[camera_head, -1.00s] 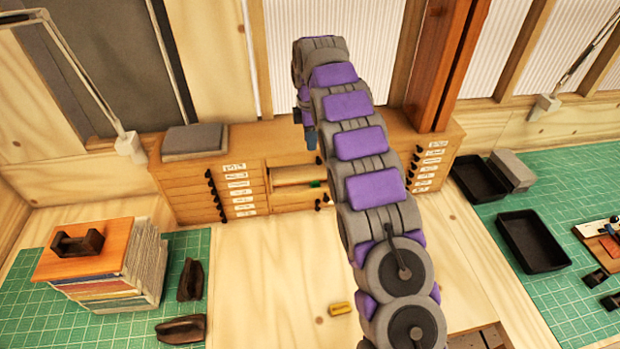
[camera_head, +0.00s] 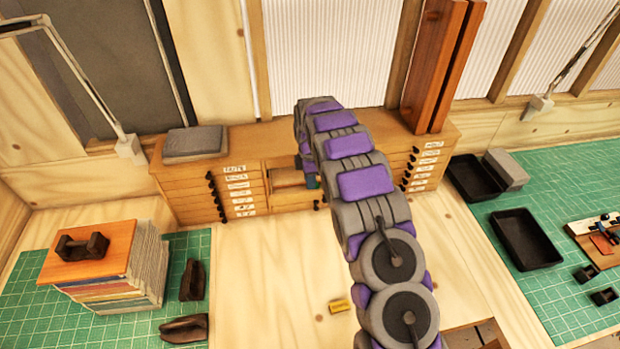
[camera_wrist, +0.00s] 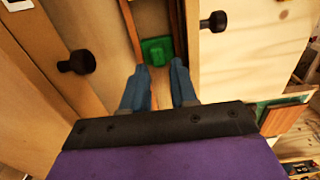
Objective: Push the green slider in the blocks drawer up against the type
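The green slider (camera_wrist: 157,50) shows in the wrist view inside the narrow open blocks drawer (camera_wrist: 155,15), between its wooden walls. My gripper (camera_wrist: 161,66) points down into the drawer opening, its two blue fingers a little apart, with the slider just beyond and between the tips. I cannot tell whether the fingers touch it. In the head view my gripper (camera_head: 309,181) is at the cabinet's middle opening, largely hidden behind my arm, and the drawer front (camera_head: 290,197) shows beside it. The type is not clearly visible.
The wooden cabinet (camera_head: 237,190) has several labelled drawers with dark knobs. One black knob (camera_wrist: 78,62) stands left of my fingers and another (camera_wrist: 214,21) right.

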